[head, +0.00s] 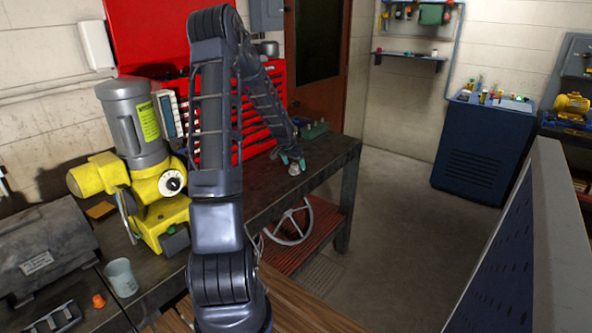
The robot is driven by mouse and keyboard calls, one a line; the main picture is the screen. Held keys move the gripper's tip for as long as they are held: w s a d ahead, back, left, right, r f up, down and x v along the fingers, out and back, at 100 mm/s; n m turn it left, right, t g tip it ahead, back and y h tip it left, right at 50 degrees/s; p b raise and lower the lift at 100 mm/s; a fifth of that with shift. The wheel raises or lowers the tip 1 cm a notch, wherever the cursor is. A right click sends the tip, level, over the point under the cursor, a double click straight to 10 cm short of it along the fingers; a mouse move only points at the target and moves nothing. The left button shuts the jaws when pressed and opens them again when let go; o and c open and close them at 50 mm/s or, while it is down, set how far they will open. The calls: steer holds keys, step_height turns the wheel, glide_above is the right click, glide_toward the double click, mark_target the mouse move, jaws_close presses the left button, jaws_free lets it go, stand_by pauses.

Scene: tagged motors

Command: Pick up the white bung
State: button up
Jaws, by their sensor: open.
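A small pale grey-white piece, which looks like the white bung (294,170), stands on the dark workbench (330,155) near its right end. My gripper (292,163), with teal fingertips, is pointed down right at it. The jaws are open, with the fingertips at the top of the piece. At this size I cannot tell whether they touch it or how far they reach around it.
A yellow and grey motor (152,180) stands on the bench at left. A pale cup (121,278) and an orange bung (98,300) are nearer. A green block (314,130) lies behind my gripper. A red tool chest (255,140) backs the bench.

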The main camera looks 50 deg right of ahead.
steer(key=shift+x, duration=1.1)
steer(key=shift+a, duration=0.1)
steer(key=shift+c, duration=0.5)
